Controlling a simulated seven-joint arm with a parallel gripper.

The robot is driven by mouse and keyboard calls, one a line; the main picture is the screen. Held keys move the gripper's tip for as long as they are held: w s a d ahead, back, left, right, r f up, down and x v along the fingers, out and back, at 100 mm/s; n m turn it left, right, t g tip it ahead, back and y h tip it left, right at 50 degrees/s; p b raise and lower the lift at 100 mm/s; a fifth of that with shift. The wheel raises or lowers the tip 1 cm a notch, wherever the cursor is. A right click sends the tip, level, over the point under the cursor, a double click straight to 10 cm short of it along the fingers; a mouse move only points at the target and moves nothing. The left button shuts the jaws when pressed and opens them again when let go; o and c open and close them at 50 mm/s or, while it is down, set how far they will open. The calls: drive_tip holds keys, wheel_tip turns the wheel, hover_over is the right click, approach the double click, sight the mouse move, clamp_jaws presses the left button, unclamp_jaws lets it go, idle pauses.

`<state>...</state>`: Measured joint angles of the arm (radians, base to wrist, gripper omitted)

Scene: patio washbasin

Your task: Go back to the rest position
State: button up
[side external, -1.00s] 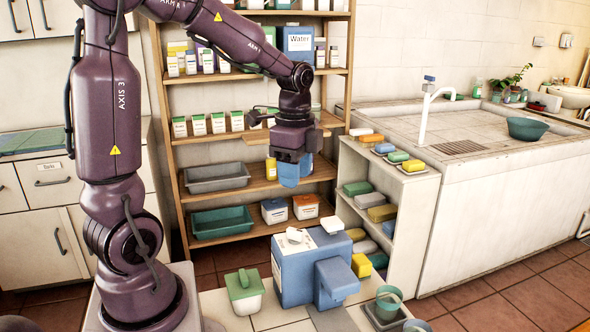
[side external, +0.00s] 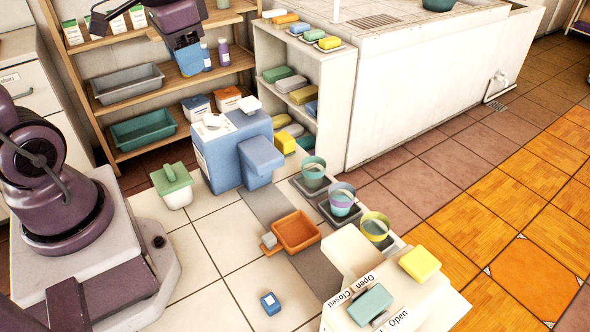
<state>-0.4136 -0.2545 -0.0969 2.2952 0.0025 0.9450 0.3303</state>
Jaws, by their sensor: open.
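My gripper (side external: 189,62) hangs near the top of the side external view, pointing down. It is in front of the wooden shelf unit (side external: 172,84) and above and behind the blue box-shaped dispenser (side external: 222,150). Its blue lower end is apart from the dispenser and nothing is seen held in it. The gap between its fingers is hard to see from this side. The upper part of my arm is cut off by the top edge.
A white open shelf (side external: 347,110) with colored blocks stands right of my gripper. On the tiled counter are a green-lidded pot (side external: 175,190), several cups, an orange tray (side external: 297,231), a small blue cube (side external: 270,303) and a cream box (side external: 400,308).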

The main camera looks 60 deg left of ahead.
drive_tip(key=s+d+r+t, duration=0.4)
drive_tip(key=d, duration=0.4)
drive_tip(key=shift+s+r+h, duration=0.2)
drive_tip(key=shift+s+h, duration=0.2)
idle(0.3)
